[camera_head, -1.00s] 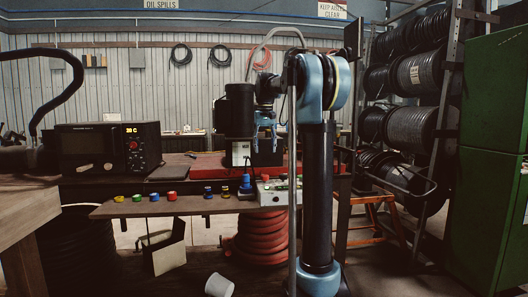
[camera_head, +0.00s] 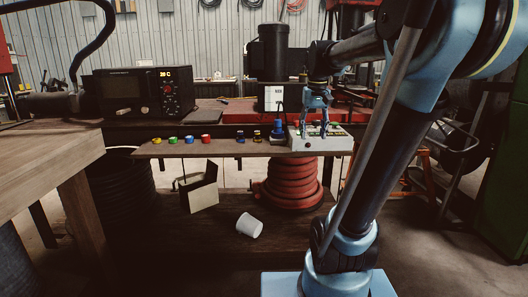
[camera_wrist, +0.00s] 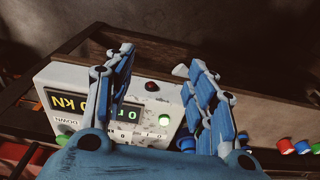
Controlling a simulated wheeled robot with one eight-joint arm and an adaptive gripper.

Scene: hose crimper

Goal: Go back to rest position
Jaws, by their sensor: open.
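My gripper (camera_head: 314,132) hangs fingers-down at the white control box in the head view. Its two blue fingers are spread, with nothing between them. The control box (camera_head: 341,144) sits at the right end of the narrow shelf. In the wrist view the open fingers (camera_wrist: 154,60) stand over the same box (camera_wrist: 173,102), which shows a lit display, a red button and green buttons. The fingers hide part of its panel. I cannot tell whether they touch it. The rest position is not marked in view.
Coloured caps (camera_head: 189,140) and a blue-based part (camera_head: 277,131) stand on the shelf (camera_head: 225,146) left of the box. A black machine (camera_head: 274,52) rises behind. A red coiled hose (camera_head: 291,186) and a tipped white cup (camera_head: 249,226) are below. A wooden table (camera_head: 50,165) stands at left.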

